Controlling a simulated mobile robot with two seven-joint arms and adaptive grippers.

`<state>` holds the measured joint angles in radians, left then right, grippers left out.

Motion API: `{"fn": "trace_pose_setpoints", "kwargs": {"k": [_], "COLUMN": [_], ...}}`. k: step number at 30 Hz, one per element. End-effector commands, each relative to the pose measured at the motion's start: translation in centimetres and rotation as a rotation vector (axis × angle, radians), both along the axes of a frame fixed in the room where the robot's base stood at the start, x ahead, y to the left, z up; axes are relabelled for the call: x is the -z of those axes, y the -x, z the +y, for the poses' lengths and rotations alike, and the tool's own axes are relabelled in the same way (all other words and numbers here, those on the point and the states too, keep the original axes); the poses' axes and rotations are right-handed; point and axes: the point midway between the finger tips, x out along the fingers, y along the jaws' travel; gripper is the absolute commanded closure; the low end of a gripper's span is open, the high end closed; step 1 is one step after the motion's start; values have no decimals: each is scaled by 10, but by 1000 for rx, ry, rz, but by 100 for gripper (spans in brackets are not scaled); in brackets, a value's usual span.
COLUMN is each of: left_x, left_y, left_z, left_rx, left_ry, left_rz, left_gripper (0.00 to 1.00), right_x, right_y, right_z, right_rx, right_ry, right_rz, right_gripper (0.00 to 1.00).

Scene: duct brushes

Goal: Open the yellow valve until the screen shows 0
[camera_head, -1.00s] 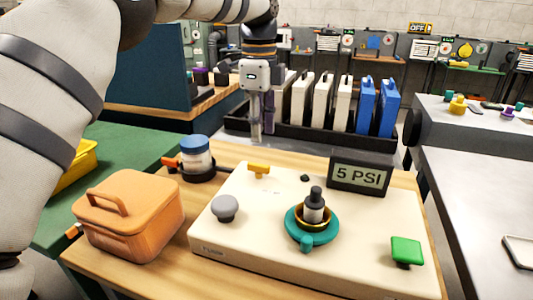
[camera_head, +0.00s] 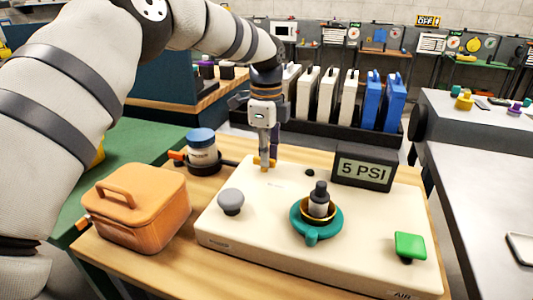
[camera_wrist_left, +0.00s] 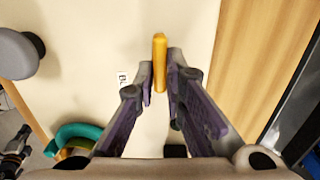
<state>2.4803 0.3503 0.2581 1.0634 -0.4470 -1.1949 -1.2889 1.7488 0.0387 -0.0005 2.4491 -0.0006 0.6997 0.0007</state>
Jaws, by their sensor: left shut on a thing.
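The yellow valve (camera_head: 264,164) is a small handle at the back left of the cream panel box (camera_head: 285,182). The screen (camera_head: 363,170) on the box reads "5 PSI". My left gripper (camera_head: 268,158) points down at the valve and partly covers it. In the left wrist view the valve (camera_wrist_left: 160,62) lies between the fingertips of my left gripper (camera_wrist_left: 160,80), which is shut on it. My right gripper is not in view.
On the box are a grey knob (camera_head: 231,201), a teal ring (camera_head: 317,220) holding a small dark-capped bottle (camera_head: 319,200), and a green button (camera_head: 410,246). An orange lidded box (camera_head: 137,210) and a blue-capped jar (camera_head: 202,150) stand to the left.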

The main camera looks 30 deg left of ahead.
Motion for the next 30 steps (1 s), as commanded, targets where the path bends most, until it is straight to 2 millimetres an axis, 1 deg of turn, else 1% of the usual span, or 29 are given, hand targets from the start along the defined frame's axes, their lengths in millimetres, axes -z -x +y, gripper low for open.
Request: {"fn": "trace_pose_setpoints", "kwargs": {"k": [6, 11, 17, 30], "left_x": [-1, -1, -2, -1], "left_y": [0, -1, -2, -3], "left_z": [0, 0, 0, 2], "left_rx": [-22, -92, -248, -668], "left_ry": [-1, -1, -1, 0], "left_rz": [-1, -2, -3, -1], "left_gripper": [100, 100, 100, 100], "right_x": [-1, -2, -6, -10], "right_y": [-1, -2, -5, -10], "right_z": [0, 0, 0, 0], "right_rx": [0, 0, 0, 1], "right_ry": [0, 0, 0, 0], "right_rz": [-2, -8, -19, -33], "right_gripper": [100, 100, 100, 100]}}
